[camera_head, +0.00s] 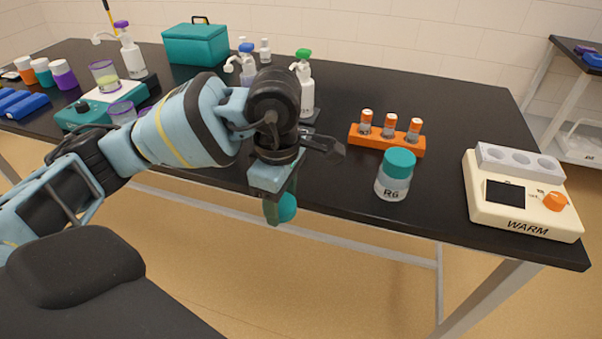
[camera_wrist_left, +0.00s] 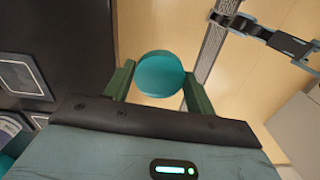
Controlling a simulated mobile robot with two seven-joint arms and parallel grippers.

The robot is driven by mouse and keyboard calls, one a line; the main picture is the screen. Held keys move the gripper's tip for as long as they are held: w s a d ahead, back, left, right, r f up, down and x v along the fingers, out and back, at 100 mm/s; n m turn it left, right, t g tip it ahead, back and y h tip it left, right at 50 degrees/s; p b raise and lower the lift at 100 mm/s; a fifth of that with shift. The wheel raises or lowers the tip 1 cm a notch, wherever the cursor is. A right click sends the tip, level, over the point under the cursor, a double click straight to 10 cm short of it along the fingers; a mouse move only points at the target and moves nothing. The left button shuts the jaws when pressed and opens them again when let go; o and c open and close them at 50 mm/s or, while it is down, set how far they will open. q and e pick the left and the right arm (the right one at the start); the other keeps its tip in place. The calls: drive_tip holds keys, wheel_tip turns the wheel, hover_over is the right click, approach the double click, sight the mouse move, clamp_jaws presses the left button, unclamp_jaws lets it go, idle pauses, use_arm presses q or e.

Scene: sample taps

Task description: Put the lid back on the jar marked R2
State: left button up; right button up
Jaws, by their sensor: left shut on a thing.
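My left gripper (camera_head: 281,200) is shut on a teal round lid (camera_head: 287,207) and holds it in front of the table's front edge, over the floor. In the left wrist view the lid (camera_wrist_left: 160,74) sits between the two green fingers of the gripper (camera_wrist_left: 158,88). A jar marked R6 (camera_head: 392,185) stands upright on the table to the right of the gripper, with a teal lid on it. I see no jar with an R2 mark; my left arm covers part of the table.
An orange rack (camera_head: 386,143) with capped vials stands behind the R6 jar. A cream WARM device (camera_head: 523,205) is at the right end of the black table (camera_head: 450,115). Pump bottles (camera_head: 305,88) and a teal box (camera_head: 195,45) stand behind my left arm.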

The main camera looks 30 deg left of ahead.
use_arm(q)
drive_tip(key=m, duration=0.3)
drive_tip(key=d+m, duration=0.1)
drive_tip(key=m, duration=0.2)
drive_tip(key=shift+w+f, duration=0.15)
drive_tip(key=m, duration=0.3)
drive_tip(key=shift+w+d+f+m, duration=0.1)
drive_tip(key=shift+d+m, duration=0.1)
drive_tip(key=shift+m, duration=0.1)
drive_tip(key=m, duration=0.5)
drive_tip(key=shift+w+d+f+m, duration=0.1)
drive_tip(key=shift+d+f+m, duration=0.1)
drive_tip(key=shift+d+m, duration=0.15)
drive_tip(key=m, duration=0.4)
drive_tip(key=shift+w+d+f+m, duration=0.1)
drive_tip(key=shift+d+f+m, duration=0.05)
drive_tip(key=shift+d+m, duration=0.15)
drive_tip(key=shift+a, duration=0.1)
